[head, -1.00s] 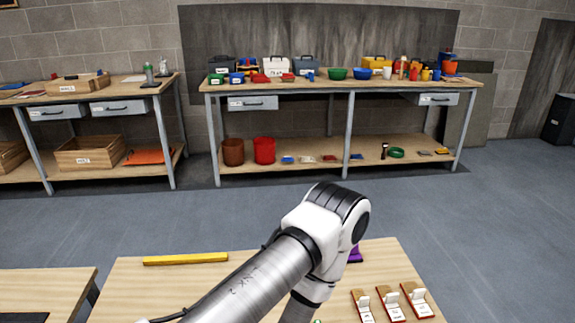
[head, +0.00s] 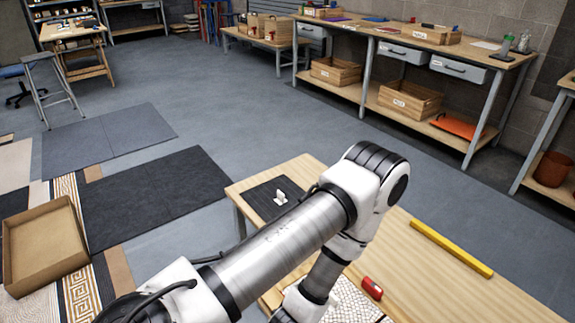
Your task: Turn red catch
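A small red object (head: 372,288) with a pale mark lies on the light wooden table (head: 455,300) in front of me, right of my arm. I cannot tell whether it is the red catch. My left arm reaches in from the lower left, bends over the table and points back down. Its gripper is below the picture or hidden by the arm. My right gripper is not in view.
A dark mat (head: 262,203) with a small white piece (head: 280,198) lies at the table's left end. A yellow bar (head: 450,248) lies along the far edge. A white patterned sheet (head: 352,300) lies partly behind my arm. An open cardboard box (head: 42,250) stands at left.

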